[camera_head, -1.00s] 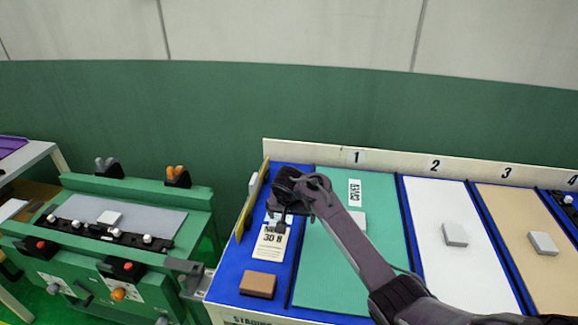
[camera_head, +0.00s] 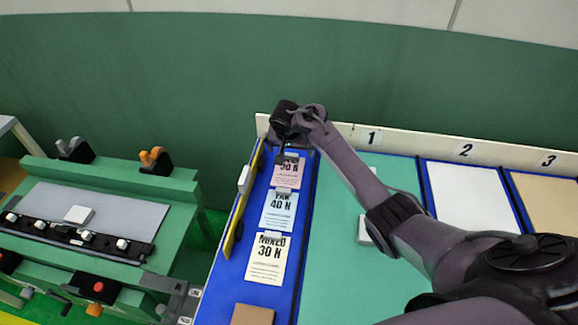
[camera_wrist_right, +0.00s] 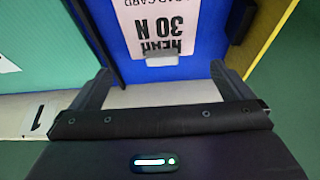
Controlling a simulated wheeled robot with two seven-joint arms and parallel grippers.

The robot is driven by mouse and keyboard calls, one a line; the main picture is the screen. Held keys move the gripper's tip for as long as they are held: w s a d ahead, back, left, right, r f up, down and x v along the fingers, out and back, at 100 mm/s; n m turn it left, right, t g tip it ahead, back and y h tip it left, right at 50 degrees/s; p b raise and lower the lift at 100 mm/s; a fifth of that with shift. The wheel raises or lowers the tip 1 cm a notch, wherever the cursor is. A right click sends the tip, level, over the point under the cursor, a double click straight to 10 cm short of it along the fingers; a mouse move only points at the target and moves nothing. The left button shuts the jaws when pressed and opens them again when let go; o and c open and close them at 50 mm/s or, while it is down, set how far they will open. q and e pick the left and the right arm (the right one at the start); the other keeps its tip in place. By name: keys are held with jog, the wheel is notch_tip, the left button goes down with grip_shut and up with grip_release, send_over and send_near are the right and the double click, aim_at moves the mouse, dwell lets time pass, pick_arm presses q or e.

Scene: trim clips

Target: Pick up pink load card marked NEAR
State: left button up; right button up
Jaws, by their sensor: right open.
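The pink load card marked NEAR 30 N (camera_head: 289,175) lies flat on the blue strip at the back, beyond two other cards. In the right wrist view the pink card (camera_wrist_right: 157,25) is at the top, with a small pale tab (camera_wrist_right: 162,59) at its edge between my fingers. My right gripper (camera_head: 284,152) is over the far end of the card and hides part of its top. It also shows in the right wrist view (camera_wrist_right: 160,82), open, with its two fingers spread wide and nothing held. My left gripper is not in view.
A blue card marked FAR 40 N (camera_head: 280,209) and a cream card marked MIXED 30 N (camera_head: 267,257) lie nearer. A brown block (camera_head: 252,314) is at the front. A raised yellow board (camera_head: 236,225) borders the left; a white back rail (camera_head: 349,133) stands behind.

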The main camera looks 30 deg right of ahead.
aim_at(291, 155)
jog(key=x, duration=0.4)
jog(key=shift+w+f, duration=0.15)
jog(key=shift+w, duration=0.2)
jog(key=shift+d+f, duration=0.1)
jog(key=shift+f, duration=0.15)
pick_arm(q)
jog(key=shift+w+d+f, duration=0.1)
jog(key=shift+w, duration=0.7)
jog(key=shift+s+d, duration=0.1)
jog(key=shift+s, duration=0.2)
pick_arm(e)
jog(key=c, duration=0.9)
jog(key=shift+r, duration=0.1)
